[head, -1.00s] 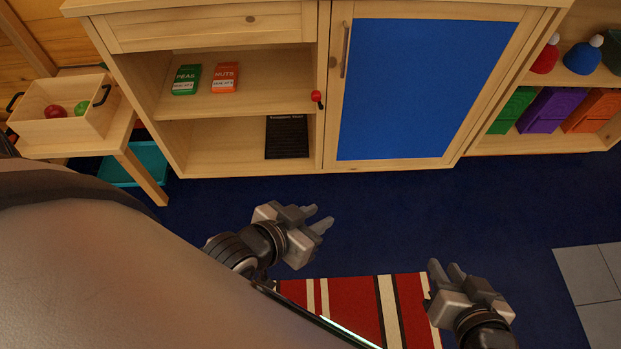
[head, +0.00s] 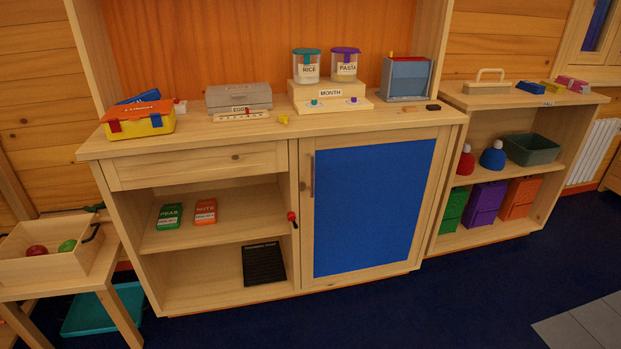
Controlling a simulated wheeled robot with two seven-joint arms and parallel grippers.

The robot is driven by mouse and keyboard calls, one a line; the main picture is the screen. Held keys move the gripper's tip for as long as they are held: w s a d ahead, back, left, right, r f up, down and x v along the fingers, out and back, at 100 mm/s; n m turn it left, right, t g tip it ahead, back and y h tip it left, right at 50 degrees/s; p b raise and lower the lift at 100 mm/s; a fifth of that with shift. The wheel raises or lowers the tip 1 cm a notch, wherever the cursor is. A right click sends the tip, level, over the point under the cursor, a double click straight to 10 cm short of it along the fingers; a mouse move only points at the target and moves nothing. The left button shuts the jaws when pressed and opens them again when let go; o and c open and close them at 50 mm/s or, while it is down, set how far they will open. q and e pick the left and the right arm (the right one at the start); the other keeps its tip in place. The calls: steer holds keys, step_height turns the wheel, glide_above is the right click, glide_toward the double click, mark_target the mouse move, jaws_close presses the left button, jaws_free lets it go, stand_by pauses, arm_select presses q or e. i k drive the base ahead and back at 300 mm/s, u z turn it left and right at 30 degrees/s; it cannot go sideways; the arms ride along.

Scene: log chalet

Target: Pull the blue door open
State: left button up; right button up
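The blue door (head: 366,207) is a blue panel in a light wood frame on the right half of the wooden cabinet. It looks shut, flush with the cabinet front. A slim dark upright handle (head: 312,176) sits near its upper left edge. Neither of my grippers shows in the head view now, so I cannot see where they are relative to the handle.
A red knob (head: 291,216) stands out from the divider left of the door. Open shelves (head: 217,229) hold green and orange packets. The countertop (head: 228,131) carries jars and boxes. A shelf unit (head: 535,94) stands right, a small table (head: 99,272) left. The dark blue floor before the door looks clear.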

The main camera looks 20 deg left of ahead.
mark_target(366, 199)
steer(key=z, duration=0.25)
steer(key=i, duration=1.25)
steer(key=u, duration=0.3)
